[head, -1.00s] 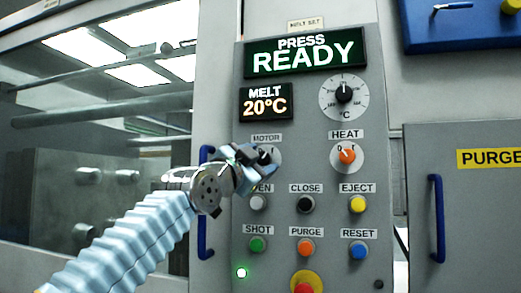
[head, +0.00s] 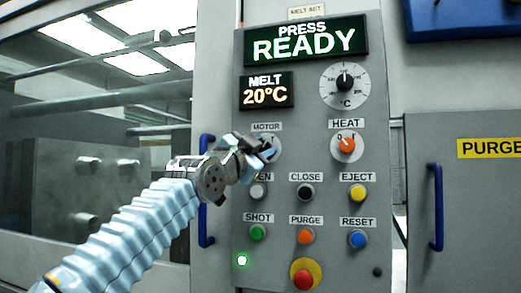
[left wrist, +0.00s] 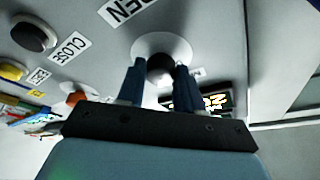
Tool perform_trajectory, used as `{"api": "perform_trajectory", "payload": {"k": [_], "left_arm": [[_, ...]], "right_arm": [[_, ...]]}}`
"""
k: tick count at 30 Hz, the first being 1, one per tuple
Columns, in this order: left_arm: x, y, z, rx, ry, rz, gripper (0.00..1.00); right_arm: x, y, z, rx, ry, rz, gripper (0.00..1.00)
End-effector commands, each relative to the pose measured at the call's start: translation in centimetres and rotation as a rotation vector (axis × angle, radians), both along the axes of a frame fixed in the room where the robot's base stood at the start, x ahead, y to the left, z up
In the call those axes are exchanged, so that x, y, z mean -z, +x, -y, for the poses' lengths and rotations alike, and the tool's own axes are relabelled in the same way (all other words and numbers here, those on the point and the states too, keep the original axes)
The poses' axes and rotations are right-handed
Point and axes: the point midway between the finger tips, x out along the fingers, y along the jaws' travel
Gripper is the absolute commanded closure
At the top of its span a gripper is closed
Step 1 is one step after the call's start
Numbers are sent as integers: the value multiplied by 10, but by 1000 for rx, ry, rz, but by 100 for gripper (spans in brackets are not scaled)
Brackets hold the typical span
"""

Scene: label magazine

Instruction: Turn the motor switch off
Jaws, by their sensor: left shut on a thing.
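The motor switch (head: 275,146) is a round pale dial with a dark knob, under the MOTOR label on the grey control panel. My left gripper (head: 263,150) covers most of it in the head view, so the knob's setting cannot be read. In the left wrist view the dark knob (left wrist: 160,68) sits between the two blue fingers of my left gripper (left wrist: 158,78). The gripper is shut on the knob. My right gripper is in neither view.
The orange HEAT knob (head: 347,144) is to the right of the motor switch. Several push buttons sit below, with a red emergency button (head: 304,276) at the bottom. The sign (head: 305,45) reads PRESS READY. Blue handles (head: 206,190) flank the panel.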

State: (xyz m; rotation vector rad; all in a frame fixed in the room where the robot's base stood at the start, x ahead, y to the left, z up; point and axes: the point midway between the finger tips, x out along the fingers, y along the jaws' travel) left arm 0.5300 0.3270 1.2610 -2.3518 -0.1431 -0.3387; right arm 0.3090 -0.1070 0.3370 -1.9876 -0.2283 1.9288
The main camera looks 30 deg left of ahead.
Motion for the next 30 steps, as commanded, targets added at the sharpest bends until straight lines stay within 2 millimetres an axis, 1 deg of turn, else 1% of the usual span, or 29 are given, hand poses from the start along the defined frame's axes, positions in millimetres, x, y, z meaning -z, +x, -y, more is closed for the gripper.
{"api": "perform_trajectory", "payload": {"k": [8,11,16,21,24,30], "left_arm": [[2,0,1,0,-125,32,95],[3,0,1,0,-202,52,95],[6,0,3,4,-358,90,95],[5,0,4,6,-519,129,95],[4,0,5,5,-611,151,95],[2,1,6,3,-793,192,95]], "right_arm": [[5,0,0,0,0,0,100],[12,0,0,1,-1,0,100],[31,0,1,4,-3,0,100],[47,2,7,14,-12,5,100],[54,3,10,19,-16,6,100],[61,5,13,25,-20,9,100]]}}
